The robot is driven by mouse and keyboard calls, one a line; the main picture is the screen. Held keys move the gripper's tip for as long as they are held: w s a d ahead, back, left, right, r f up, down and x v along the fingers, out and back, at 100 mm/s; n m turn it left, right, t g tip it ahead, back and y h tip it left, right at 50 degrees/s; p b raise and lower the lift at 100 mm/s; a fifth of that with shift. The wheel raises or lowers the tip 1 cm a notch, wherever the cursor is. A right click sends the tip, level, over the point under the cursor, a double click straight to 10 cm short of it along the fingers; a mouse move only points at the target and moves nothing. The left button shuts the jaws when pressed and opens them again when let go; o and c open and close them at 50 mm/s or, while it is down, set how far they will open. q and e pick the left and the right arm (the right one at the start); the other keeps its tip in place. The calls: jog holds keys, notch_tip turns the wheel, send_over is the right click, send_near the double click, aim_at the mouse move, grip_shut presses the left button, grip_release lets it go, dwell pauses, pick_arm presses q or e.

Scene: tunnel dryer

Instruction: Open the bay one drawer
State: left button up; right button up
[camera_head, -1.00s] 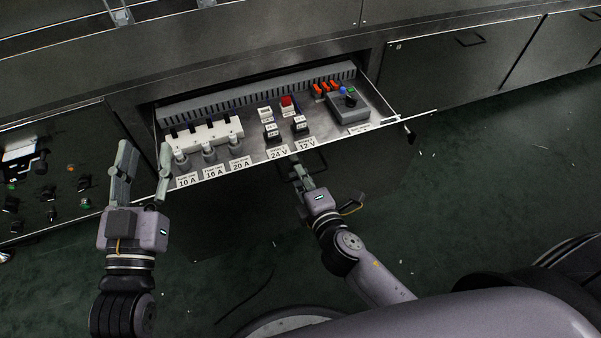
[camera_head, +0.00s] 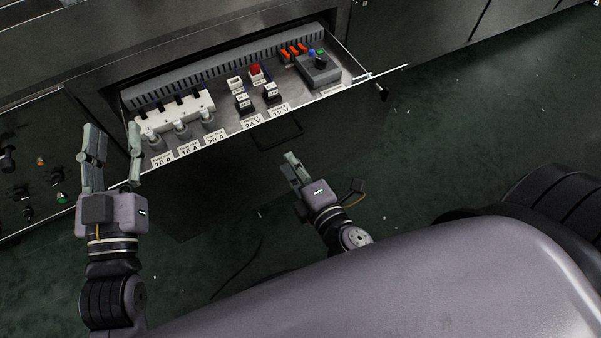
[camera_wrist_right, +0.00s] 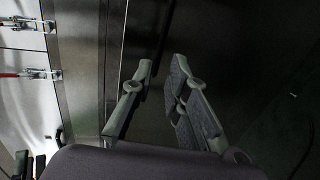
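A drawer (camera_head: 215,128) stands pulled out of the metal cabinet front, its inside showing fuse holders, switches and a small grey control box. Its dark bar handle (camera_head: 279,138) is on the front face. I cannot read a bay number on it. My right gripper (camera_head: 289,162) is just in front of and below the handle, apart from it. In the right wrist view its two fingers (camera_wrist_right: 160,75) are spread with nothing between them. My left gripper (camera_head: 113,130) is open and empty by the drawer's left front corner; I cannot tell whether it touches.
A panel with knobs and buttons (camera_head: 35,165) is at the left. Closed cabinet fronts (camera_head: 420,35) continue to the right. The green floor (camera_head: 450,130) in front of them is clear apart from small scraps. A dark cable (camera_head: 238,268) lies on the floor.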

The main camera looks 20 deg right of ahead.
jog(key=shift+v, duration=1.8)
